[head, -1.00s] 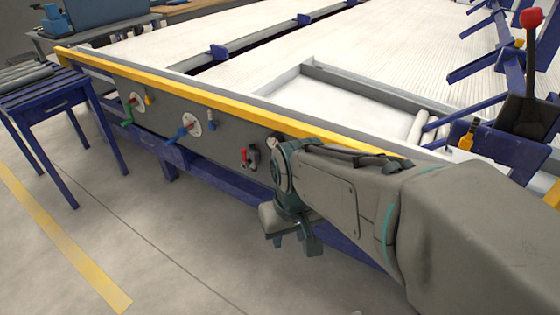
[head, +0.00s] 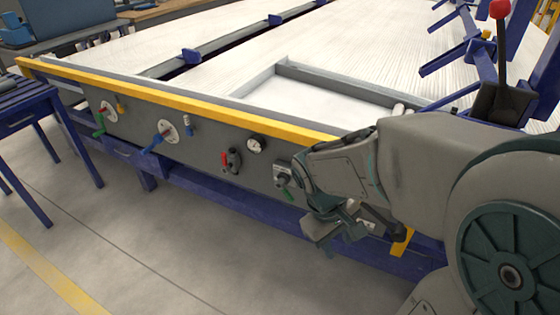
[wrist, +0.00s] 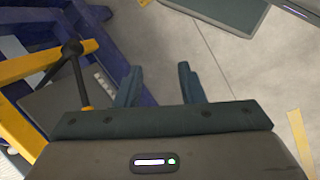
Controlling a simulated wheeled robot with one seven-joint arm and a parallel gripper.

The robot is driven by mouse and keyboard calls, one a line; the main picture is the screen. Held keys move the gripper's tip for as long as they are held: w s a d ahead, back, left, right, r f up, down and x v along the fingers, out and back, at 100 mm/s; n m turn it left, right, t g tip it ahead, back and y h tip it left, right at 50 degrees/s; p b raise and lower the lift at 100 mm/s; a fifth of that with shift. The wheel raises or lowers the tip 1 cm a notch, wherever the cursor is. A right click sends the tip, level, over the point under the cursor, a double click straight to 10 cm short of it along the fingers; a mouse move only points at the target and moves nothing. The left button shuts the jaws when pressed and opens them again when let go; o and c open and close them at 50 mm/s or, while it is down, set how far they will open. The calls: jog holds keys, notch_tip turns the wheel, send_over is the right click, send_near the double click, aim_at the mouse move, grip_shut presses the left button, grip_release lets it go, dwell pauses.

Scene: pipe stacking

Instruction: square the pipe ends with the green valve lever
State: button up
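Two green levers show on the grey side panel (head: 210,148) in the head view. One green lever (head: 98,131) hangs from a round white plate at the far left. The other green lever (head: 287,192) hangs from a small grey valve body, just left of my arm. I cannot tell which one the task means. My gripper (head: 328,248) is in front of the panel, below and right of the nearer lever and apart from it. In the wrist view, my gripper's two fingers (wrist: 157,85) are apart with nothing between them. Pale pipe ends (head: 400,108) show partly behind my arm.
A blue lever (head: 154,142), a red-handled valve (head: 225,158) and a gauge (head: 256,144) sit on the panel. A yellow rail (head: 180,100) runs above. A black-handled lever (wrist: 74,72) shows left of my fingers. Open floor (head: 130,235) lies front left.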

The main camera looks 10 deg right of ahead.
jog(key=w+d+f+n+h+b, duration=0.2)
jog(key=w+d+f+n+h, duration=0.1)
jog(key=w+f+n+h, duration=0.4)
jog(key=n+t+b, duration=0.3)
jog(key=n+t, duration=1.2)
jog(key=n, duration=1)
send_near(288, 198)
jog(key=shift+h, duration=0.3)
jog(key=b+x, duration=0.2)
jog(key=x, duration=0.8)
jog(key=shift+w+d+b, duration=0.15)
jog(key=shift+w+b, duration=0.15)
jog(key=shift+w, duration=0.15)
grip_shut()
